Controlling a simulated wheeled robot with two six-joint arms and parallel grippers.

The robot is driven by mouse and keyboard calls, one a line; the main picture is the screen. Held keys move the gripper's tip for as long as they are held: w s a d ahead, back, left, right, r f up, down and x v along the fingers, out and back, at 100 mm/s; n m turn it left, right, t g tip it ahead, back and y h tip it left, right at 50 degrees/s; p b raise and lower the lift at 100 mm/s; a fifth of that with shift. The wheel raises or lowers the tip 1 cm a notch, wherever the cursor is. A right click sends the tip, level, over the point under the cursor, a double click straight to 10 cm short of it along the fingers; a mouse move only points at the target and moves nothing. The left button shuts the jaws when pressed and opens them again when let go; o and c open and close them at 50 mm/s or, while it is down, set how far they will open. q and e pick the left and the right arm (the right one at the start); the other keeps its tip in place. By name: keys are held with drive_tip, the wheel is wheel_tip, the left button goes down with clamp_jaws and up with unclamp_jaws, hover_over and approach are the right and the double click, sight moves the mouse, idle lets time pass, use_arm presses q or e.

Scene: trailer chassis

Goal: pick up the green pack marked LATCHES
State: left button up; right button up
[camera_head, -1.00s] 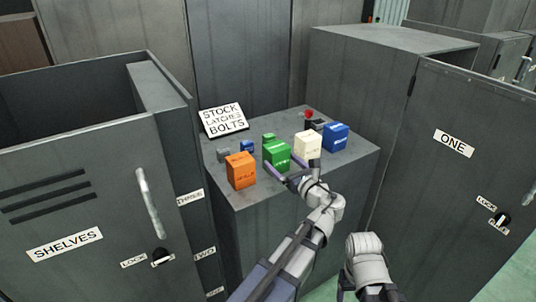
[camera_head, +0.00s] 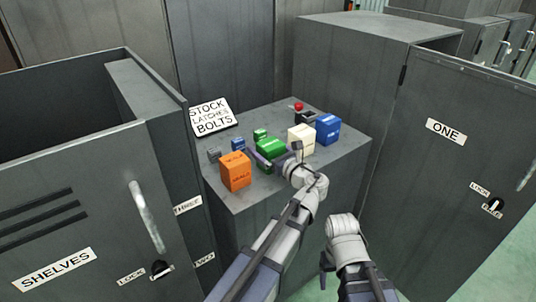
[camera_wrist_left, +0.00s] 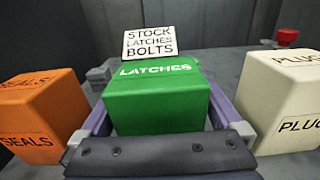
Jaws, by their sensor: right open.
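The green pack marked LATCHES (camera_head: 270,147) stands on the grey cabinet top, between an orange pack and a white pack. In the left wrist view the green pack (camera_wrist_left: 158,95) is upright, close and central, its label readable. My left gripper (camera_head: 272,160) is open around it, with one purple finger along each side; in the left wrist view the fingers (camera_wrist_left: 160,112) reach past its near face. Whether they touch its sides is hard to tell. My right gripper (camera_head: 327,268) is low in the head view, away from the packs, its fingers mostly hidden.
The orange SEALS pack (camera_head: 236,172) is close on the left, the white PLUGS pack (camera_head: 301,139) close on the right. A blue pack (camera_head: 328,129) stands beyond it. Small blocks and a sign (camera_head: 214,117) are behind. Tall cabinets flank the cabinet top (camera_head: 250,197).

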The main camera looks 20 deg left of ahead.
use_arm(q)
drive_tip(key=shift+a, duration=0.1)
drive_tip(key=c, duration=1.3)
drive_tip(key=shift+c, duration=0.2)
wheel_tip(320, 180, up, 10)
drive_tip(key=p, duration=1)
use_arm(e)
wheel_tip(320, 180, up, 10)
